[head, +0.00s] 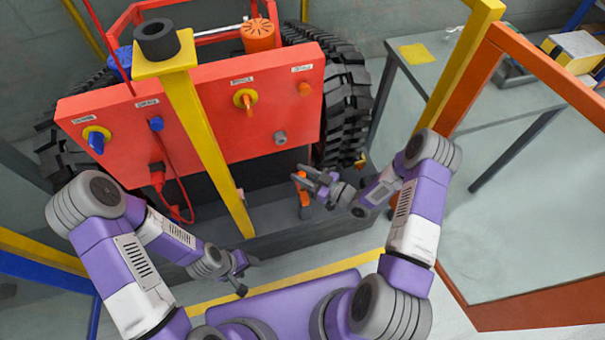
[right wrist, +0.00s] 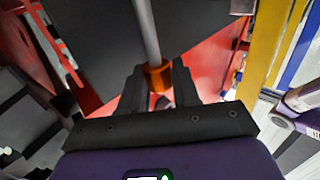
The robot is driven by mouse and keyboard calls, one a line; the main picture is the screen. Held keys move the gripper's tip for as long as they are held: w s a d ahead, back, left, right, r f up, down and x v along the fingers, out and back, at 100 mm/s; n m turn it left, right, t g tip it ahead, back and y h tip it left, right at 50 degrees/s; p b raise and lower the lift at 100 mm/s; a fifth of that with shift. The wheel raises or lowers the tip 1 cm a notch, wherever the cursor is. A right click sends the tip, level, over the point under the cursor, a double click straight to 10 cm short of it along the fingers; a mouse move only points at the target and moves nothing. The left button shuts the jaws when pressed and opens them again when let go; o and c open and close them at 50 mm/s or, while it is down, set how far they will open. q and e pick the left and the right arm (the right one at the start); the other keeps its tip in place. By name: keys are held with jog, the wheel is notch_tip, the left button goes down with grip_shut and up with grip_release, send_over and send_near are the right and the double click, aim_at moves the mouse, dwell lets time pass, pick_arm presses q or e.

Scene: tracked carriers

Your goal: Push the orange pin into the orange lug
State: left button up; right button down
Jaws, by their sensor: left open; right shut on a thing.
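My right gripper (head: 305,174) is shut on the orange pin. In the right wrist view, the pin's orange collar (right wrist: 158,75) sits between the fingers (right wrist: 158,92), and a grey rod (right wrist: 147,30) runs away from it. In the head view, an orange upright piece (head: 304,196) shows just below the fingertips, over the grey ledge. I cannot tell whether it is the lug or part of the pin, nor whether pin and lug touch. My left gripper (head: 240,275) is open and empty, low in front of the ledge.
A red panel (head: 200,115) with several knobs stands behind the grey ledge (head: 285,215). A yellow post (head: 205,130) rises between my grippers. A red cable (head: 183,185) hangs at the left.

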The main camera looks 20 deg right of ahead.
jog(key=shift+f+b, duration=0.75)
jog(key=shift+f, duration=0.15)
dwell(0.4)
jog(key=shift+f, duration=0.15)
dwell(0.3)
jog(key=shift+f+b, duration=0.55)
jog(key=shift+f, duration=0.05)
jog(key=shift+f, duration=0.35)
dwell(0.5)
jog(key=shift+f, duration=0.5)
jog(key=shift+f, duration=1.55)
dwell(1.2)
jog(key=c, duration=0.7)
grip_release()
jog(key=shift+c, duration=0.2)
